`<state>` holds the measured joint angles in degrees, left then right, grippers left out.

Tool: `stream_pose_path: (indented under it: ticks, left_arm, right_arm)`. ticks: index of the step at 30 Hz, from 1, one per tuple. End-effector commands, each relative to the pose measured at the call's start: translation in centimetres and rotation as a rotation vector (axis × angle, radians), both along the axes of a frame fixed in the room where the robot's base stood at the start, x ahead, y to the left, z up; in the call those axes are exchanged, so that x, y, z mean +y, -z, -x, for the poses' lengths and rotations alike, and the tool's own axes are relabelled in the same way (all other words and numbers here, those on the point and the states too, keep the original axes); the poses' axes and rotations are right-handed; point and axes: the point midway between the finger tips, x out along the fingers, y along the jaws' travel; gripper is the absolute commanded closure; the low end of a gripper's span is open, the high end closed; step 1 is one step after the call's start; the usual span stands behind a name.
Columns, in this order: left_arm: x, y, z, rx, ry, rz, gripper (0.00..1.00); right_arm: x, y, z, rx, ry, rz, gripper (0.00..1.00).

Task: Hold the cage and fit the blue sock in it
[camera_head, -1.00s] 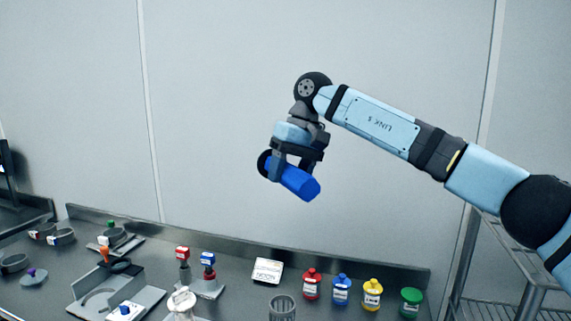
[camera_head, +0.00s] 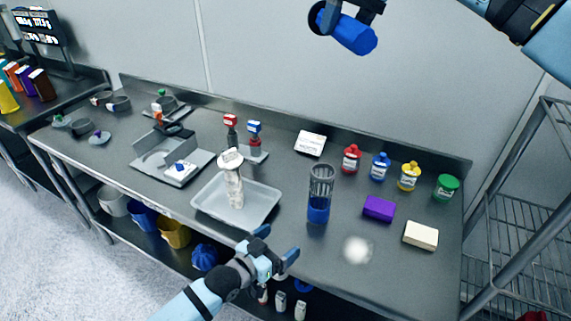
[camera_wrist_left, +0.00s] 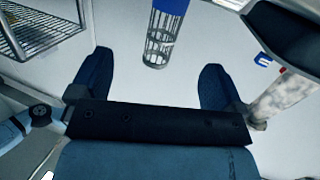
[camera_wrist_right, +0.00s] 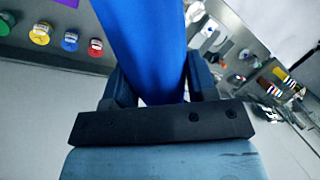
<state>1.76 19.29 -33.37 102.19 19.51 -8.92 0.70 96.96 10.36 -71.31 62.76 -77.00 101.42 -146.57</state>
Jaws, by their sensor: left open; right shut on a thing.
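The cage (camera_head: 321,181) is a grey mesh cylinder with a blue base, upright on the steel bench. My left gripper (camera_head: 276,246) is open and empty, low at the bench's front edge, left of and nearer than the cage. In the left wrist view the cage (camera_wrist_left: 160,45) shows beyond and between the open fingers (camera_wrist_left: 157,78), apart from them. The blue sock (camera_head: 358,36) is a smooth blue tube, tilted, high above the back of the bench. My right gripper (camera_head: 340,18) is shut on it. The sock (camera_wrist_right: 145,45) fills the middle of the right wrist view.
A tray (camera_head: 262,215) with a clear bottle (camera_head: 232,180) stands left of the cage. A purple block (camera_head: 379,208), a cream block (camera_head: 421,236) and a white powder pile (camera_head: 357,250) lie to its right. Several coloured jars (camera_head: 381,167) stand behind. A wire rack (camera_head: 530,210) is at right.

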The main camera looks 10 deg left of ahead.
Motion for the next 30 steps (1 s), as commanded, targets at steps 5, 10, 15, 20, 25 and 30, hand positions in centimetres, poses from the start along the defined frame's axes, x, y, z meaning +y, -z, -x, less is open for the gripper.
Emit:
stream_pose_path:
  ticks: [5, 10, 15, 20, 25, 30]
  left_arm:
    - [-0.7, -3.5, -4.1, -0.080, 0.055, 0.013, 0.06]
    - [-1.0, -5.2, -6.0, -0.113, 0.080, 0.020, 0.06]
    - [-1.4, -5.7, -7.0, -0.122, 0.087, 0.024, 0.06]
    - [-2.8, -5.8, -8.6, -0.121, 0.087, 0.024, 0.06]
    - [-5.0, -5.8, -11.2, -0.121, 0.087, 0.024, 0.06]
    - [-7.0, -5.8, -13.4, -0.122, 0.087, 0.024, 0.06]
  right_arm:
    - [0.0, 0.0, 0.0, 0.000, 0.000, 0.000, 0.77]
    - [0.0, 0.0, 0.0, 0.000, 0.000, 0.000, 0.77]
    - [0.0, 0.0, 0.0, 0.000, 0.000, 0.000, 0.77]
    - [0.0, 0.0, 0.0, 0.000, 0.000, 0.000, 0.77]
    - [0.0, 0.0, 0.0, 0.000, 0.000, 0.000, 0.77]
    - [0.0, 0.0, 0.0, 0.000, 0.000, 0.000, 0.77]
